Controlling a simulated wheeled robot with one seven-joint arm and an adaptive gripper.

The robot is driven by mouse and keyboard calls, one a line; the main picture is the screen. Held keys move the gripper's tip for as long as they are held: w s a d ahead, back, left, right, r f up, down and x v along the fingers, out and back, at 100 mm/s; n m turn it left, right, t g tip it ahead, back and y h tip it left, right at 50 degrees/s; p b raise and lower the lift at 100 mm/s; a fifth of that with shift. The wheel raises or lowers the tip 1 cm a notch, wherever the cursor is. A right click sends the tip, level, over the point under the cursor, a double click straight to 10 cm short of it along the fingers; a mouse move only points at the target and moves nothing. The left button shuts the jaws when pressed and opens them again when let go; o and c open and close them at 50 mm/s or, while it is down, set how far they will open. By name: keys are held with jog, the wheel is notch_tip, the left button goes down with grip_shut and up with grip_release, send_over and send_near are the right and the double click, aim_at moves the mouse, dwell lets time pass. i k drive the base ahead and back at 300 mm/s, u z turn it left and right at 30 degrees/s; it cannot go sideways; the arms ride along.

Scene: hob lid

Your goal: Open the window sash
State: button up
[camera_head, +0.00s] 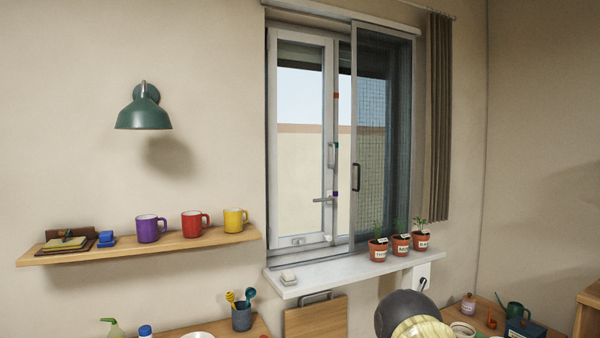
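The window sash (301,240) is a white framed pane in the left part of the window, with sky and a pale wall visible through its glass. A lever handle (323,199) on its right side lies about level, pointing left. I cannot tell whether the sash stands slightly ajar or fully shut. To its right, a grey-framed mesh screen (384,150) covers the right part of the window opening and carries a dark upright handle (356,177). My gripper is not in view.
The white sill (345,271) holds a small pale block (289,277) at left and three labelled potted plants (401,244) at right. A brown curtain (438,120) hangs to the right. A wooden shelf (200,240) with mugs is at left. Cluttered counters lie below.

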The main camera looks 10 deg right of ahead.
aim_at(328, 148)
jog(key=z, duration=1.85)
jog(key=i, duration=1.6)
jog(key=u, duration=1.75)
